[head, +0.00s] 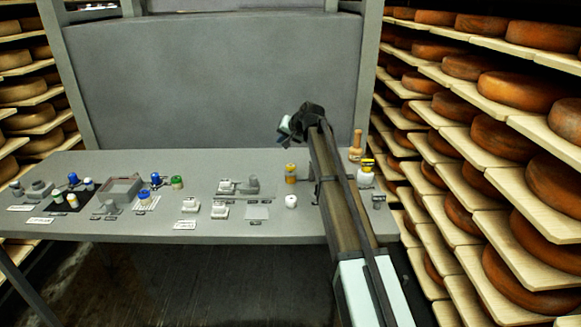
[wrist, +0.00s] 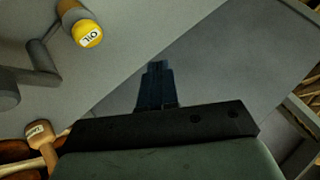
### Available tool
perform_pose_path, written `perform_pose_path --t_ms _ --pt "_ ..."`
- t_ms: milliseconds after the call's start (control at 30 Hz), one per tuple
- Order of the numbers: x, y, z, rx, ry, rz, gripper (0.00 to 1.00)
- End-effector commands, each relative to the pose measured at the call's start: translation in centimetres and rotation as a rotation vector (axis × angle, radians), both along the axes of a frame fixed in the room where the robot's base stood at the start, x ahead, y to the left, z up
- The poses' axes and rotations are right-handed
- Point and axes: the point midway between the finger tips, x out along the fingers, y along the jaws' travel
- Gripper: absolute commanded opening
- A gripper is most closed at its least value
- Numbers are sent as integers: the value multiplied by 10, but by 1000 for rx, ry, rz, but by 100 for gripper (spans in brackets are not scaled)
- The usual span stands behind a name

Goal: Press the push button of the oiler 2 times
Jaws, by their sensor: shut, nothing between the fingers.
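The oiler (head: 290,174) looks like a small amber cylinder with a yellow top, upright on the grey table right of the middle. In the wrist view the oiler (wrist: 88,34) shows at the upper left, with a yellow end marked OIL. My gripper (head: 285,127) is above the table and beyond the oiler in the head view, apart from it. In the wrist view my gripper (wrist: 156,66) has its dark fingers together and empty, right of and below the oiler. My arm reaches in from the lower right.
A wooden-handled piece (head: 356,146) and a white bottle with a yellow top (head: 366,175) stand right of my arm. A white round piece (head: 291,201) is in front of the oiler. Several small fixtures fill the table's left. Cheese shelves (head: 470,130) flank the right side.

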Motion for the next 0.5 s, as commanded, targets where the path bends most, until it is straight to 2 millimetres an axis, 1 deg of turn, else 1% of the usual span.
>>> perform_pose_path --t_ms 33,100,200,300,500 --pt "3 -11 3 -12 -3 -3 0" --pt "5 -22 6 -26 -6 -8 0" --pt "6 -32 9 -38 -8 -11 0" --pt "6 -36 10 -44 -9 -12 0" --pt "6 -37 10 -44 -9 -11 0"
